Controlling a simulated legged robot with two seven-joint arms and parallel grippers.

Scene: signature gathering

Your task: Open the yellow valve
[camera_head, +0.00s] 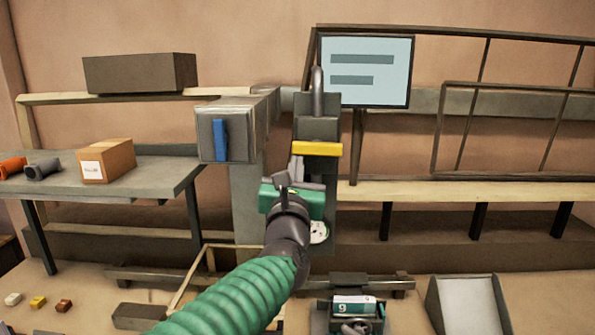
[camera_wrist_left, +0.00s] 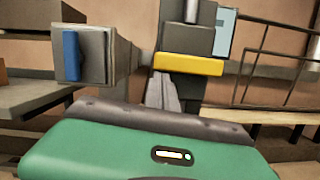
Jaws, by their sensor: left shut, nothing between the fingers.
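The yellow valve (camera_head: 318,149) is a flat, level bar handle on the front of a grey upright unit (camera_head: 317,128). It also shows in the left wrist view as a yellow bar (camera_wrist_left: 188,64). My left gripper (camera_head: 297,160) reaches up from below at the end of my green ribbed arm. Its grey fingers (camera_wrist_left: 163,78) are shut and empty, with tips just below the left part of the yellow bar. I cannot tell whether they touch it. My right gripper is not in view.
A grey box with a blue handle (camera_head: 221,140) stands close left of the valve. A screen (camera_head: 366,70) is behind at right. A table (camera_head: 150,176) at left holds a carton (camera_head: 106,161). A pale ledge (camera_head: 460,192) runs along the right.

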